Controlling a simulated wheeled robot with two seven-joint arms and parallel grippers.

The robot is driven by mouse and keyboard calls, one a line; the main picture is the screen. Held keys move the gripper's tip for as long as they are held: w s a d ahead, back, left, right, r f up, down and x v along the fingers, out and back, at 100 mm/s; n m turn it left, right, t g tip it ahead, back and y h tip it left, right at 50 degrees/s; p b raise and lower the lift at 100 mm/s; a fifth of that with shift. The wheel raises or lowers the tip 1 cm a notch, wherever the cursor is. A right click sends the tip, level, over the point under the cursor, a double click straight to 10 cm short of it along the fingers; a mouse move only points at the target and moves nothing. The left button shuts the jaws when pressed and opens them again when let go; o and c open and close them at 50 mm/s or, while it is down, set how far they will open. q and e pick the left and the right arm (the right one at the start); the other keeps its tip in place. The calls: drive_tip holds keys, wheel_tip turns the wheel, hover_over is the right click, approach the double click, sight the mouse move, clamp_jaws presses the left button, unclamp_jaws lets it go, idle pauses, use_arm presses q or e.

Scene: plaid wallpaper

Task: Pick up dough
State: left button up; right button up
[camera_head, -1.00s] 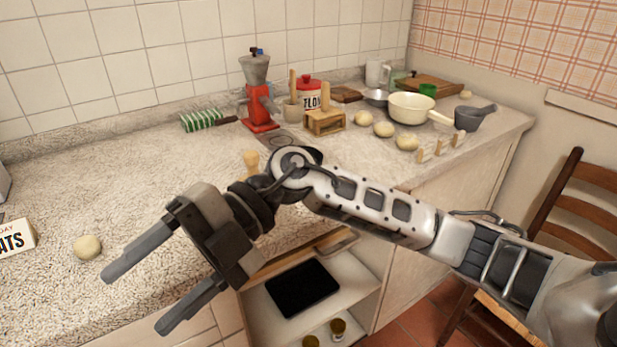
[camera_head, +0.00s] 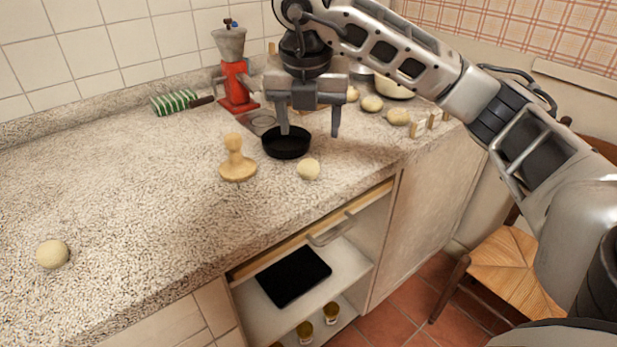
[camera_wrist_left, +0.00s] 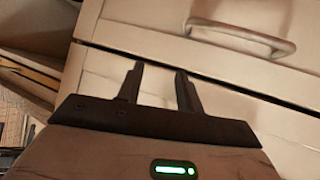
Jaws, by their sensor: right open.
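A pale round dough ball (camera_head: 308,169) sits near the counter's front edge, right of a wooden stamp. Another dough ball (camera_head: 52,254) lies alone at the far left. Several more pale balls, such as this dough ball (camera_head: 397,116), lie at the back right. My right gripper (camera_head: 310,132) points down, open and empty, with its fingers apart above the near dough ball in the picture; its exact height is unclear. My left gripper (camera_wrist_left: 158,72) shows only in the left wrist view, fingers apart with nothing between them, in front of pale drawer fronts.
A small black pan (camera_head: 287,142) stands beside the near dough, partly behind a right finger. The wooden stamp (camera_head: 237,160), red grinder (camera_head: 236,85) and green-striped item (camera_head: 174,102) are nearby. The left counter is mostly clear.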

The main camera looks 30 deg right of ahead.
sight(309, 170)
drive_tip(key=x, duration=0.2)
drive_tip(key=shift+f, duration=0.3)
drive_tip(key=shift+a+p+x, duration=0.2)
drive_tip(key=shift+p+x, duration=0.25)
drive_tip(key=shift+x, duration=2.4)
drive_tip(key=c, duration=1.1)
